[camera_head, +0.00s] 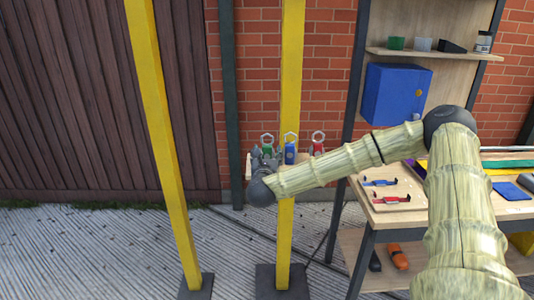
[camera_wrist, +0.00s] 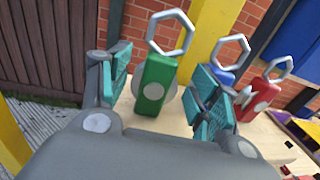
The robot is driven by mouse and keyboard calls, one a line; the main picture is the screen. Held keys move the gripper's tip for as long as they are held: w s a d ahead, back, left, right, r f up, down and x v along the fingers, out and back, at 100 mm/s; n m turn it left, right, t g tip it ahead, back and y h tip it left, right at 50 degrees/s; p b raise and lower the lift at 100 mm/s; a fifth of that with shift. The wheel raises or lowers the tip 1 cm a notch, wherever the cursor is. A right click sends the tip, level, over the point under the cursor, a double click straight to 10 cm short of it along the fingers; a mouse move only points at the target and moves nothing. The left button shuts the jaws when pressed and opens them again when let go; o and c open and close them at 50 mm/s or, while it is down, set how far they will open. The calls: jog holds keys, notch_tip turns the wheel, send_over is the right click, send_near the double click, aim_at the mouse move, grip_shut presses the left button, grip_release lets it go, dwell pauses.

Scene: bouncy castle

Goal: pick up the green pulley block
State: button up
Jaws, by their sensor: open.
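The green pulley block (camera_wrist: 154,86) has a silver ring on top and stands upright on a light wooden shelf (camera_wrist: 148,121). In the head view the green block (camera_head: 267,149) is at the left of a row of three, partly behind my gripper (camera_head: 266,158). In the wrist view my gripper (camera_wrist: 160,88) is open, with one teal-padded finger on each side of the green block. The pads look apart from the block. A blue block (camera_head: 290,153) and a red block (camera_head: 317,147) stand to its right.
The blue block is close beside my right finger in the wrist view. A yellow post (camera_head: 291,80) stands by the shelf. A workbench (camera_head: 395,215) with clamps and a blue cabinet (camera_head: 396,95) are to the right.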

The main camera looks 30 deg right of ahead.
aim_at(267, 152)
jog(key=shift+p+x, duration=0.4)
jog(key=shift+x, duration=1.3)
jog(key=shift+r, duration=0.1)
jog(key=shift+c, duration=0.3)
jog(key=c, duration=1.1)
jog(key=shift+o, duration=0.2)
jog(key=shift+r+b, duration=1.05)
jog(key=shift+r, duration=4)
